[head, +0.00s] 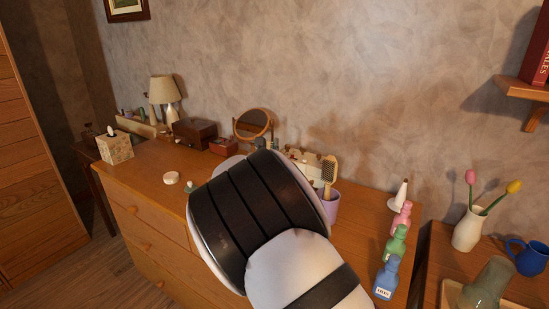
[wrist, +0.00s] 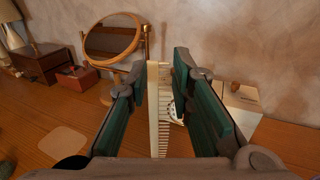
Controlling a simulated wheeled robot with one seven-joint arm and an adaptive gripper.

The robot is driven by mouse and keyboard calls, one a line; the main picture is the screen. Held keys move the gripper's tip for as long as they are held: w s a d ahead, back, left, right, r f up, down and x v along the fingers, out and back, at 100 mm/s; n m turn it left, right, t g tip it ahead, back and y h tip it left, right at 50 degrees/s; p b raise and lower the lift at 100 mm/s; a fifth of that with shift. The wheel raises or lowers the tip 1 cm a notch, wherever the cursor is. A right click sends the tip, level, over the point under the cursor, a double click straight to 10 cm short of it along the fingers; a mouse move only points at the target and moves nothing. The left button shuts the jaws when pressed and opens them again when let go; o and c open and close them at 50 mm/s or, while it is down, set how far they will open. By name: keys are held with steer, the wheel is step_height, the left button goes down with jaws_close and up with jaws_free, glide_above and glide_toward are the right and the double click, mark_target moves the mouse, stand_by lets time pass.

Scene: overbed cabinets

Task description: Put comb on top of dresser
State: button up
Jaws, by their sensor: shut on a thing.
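My gripper (wrist: 160,68) is shut on a pale cream comb (wrist: 158,108) in the wrist view. The comb stands roughly upright between the dark green finger pads, with its teeth showing. The wooden dresser (head: 150,178) runs along the wall in the head view, and its top (wrist: 40,115) also shows in the wrist view beneath the comb. My arm covers the middle of the dresser in the head view and hides the comb there. I cannot tell how high the comb is above the top.
On the dresser are a round mirror (head: 253,124), a wooden box (head: 195,132), a tissue box (head: 115,147), a purple cup (head: 332,206) with a hairbrush, and several bottles, including a blue one (head: 387,278). A pale flat patch (wrist: 63,142) lies on bare wood at left.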

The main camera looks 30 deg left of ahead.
steer(key=shift+w+a+f, duration=0.1)
steer(key=shift+w+f, duration=0.05)
steer(key=shift+f, duration=0.45)
steer(key=shift+w+a+f, duration=0.1)
steer(key=shift+w+f, duration=0.1)
steer(key=shift+f, duration=0.4)
steer(key=shift+w+a+f, duration=0.1)
steer(key=shift+w+f, duration=0.05)
steer(key=shift+f, duration=0.55)
steer(key=shift+f, duration=0.15)
steer(key=o, duration=0.8)
steer(key=shift+c, duration=0.2)
